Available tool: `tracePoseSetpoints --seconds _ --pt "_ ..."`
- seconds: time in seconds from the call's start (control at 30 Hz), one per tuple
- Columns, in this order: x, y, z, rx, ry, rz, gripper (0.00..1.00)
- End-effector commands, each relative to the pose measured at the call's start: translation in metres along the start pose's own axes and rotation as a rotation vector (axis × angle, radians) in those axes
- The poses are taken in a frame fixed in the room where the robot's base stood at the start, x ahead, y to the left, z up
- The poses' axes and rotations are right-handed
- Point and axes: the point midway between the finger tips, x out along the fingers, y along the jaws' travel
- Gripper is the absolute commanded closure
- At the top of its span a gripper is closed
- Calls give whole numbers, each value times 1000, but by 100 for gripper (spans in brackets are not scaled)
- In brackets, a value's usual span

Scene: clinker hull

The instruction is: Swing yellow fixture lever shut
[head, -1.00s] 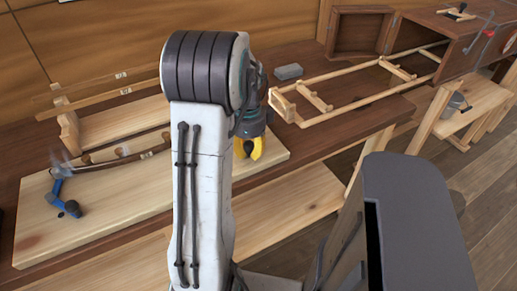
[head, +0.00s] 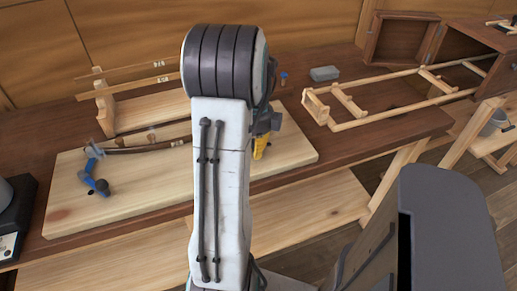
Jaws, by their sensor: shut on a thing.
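The yellow fixture lever (head: 260,147) shows as a small upright yellow piece just right of my arm, above the right part of the pale wooden board (head: 290,150). My gripper (head: 262,133) is mostly hidden behind my arm. Its dark body shows directly above the yellow lever, and it is shut on the lever. The fingertips and the lever's pivot are hidden. A blue clamp-like fixture (head: 97,182) stands at the board's left end, by a curved dark strip (head: 130,149).
A wooden rack (head: 110,110) with thin strips stands behind the board. A small blue-topped item (head: 283,78) and a grey block (head: 324,73) lie at the back. A long wooden ladder-like frame (head: 385,114) lies right. A dark box (head: 12,225) is at the left edge.

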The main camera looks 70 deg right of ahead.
Motion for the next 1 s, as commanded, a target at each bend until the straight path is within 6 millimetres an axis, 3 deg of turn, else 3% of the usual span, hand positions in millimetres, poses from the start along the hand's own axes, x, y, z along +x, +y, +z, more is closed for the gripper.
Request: tracePoseSetpoints --seconds 0.4,0.43,0.87,1.0 --pt "-6 -2 5 6 -13 -15 100" --pt "-6 -2 5 6 -13 -15 83" --pt "-2 -1 3 7 -6 -7 45" --pt "-2 -1 2 7 -5 -5 44"
